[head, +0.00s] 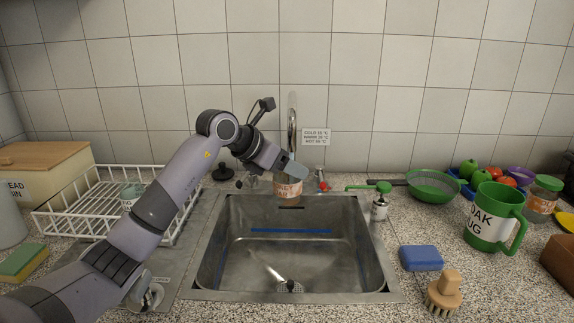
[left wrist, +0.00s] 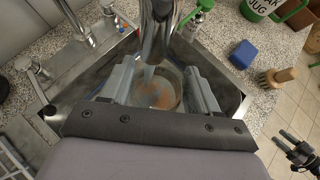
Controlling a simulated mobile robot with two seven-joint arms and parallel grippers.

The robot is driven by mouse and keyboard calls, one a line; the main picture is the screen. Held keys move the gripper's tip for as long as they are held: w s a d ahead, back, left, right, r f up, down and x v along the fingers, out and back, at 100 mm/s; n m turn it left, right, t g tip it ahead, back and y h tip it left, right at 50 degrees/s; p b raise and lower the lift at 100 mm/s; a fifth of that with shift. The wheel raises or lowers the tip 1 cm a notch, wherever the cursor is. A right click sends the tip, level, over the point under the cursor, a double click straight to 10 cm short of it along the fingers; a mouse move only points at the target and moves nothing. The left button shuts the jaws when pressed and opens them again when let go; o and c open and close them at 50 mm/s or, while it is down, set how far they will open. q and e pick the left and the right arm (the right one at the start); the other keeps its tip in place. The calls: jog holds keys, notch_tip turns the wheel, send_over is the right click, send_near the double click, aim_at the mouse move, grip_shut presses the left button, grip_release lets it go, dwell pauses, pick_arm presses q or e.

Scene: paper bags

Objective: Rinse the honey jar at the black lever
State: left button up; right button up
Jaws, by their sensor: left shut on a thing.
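The honey jar (head: 287,190), a clear jar with a pale label and orange lettering, is held upright under the tap spout, above the back of the sink. My left gripper (head: 290,169) is shut on it. In the left wrist view the jar (left wrist: 160,92) sits between both fingers, with the steel spout (left wrist: 157,35) over its mouth. A pale strip like water shows below the spout. The black lever (head: 223,172) is at the sink's back left. My right gripper (left wrist: 291,143) appears at the lower right of the left wrist view; its opening is unclear.
The steel sink (head: 212,262) has a blue line and a pale streak inside. A red-topped tap part (head: 321,178) is right of the spout. A dish rack (head: 70,212) stands left. A soap bottle (head: 380,207), blue sponge (head: 421,258), brush (head: 443,290) and green mug (head: 490,220) stand right.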

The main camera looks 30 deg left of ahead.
pick_arm(q)
jog(key=shift+d+r, duration=0.1)
jog(key=shift+d, duration=0.1)
dwell(0.3)
jog(key=shift+w+d, duration=0.1)
jog(key=shift+d, duration=0.35)
jog(key=shift+a, duration=0.15)
jog(key=shift+a, duration=0.5)
jog(key=shift+d, duration=0.2)
jog(key=shift+d, duration=0.45)
jog(key=shift+a, duration=0.15)
jog(key=shift+a, duration=0.5)
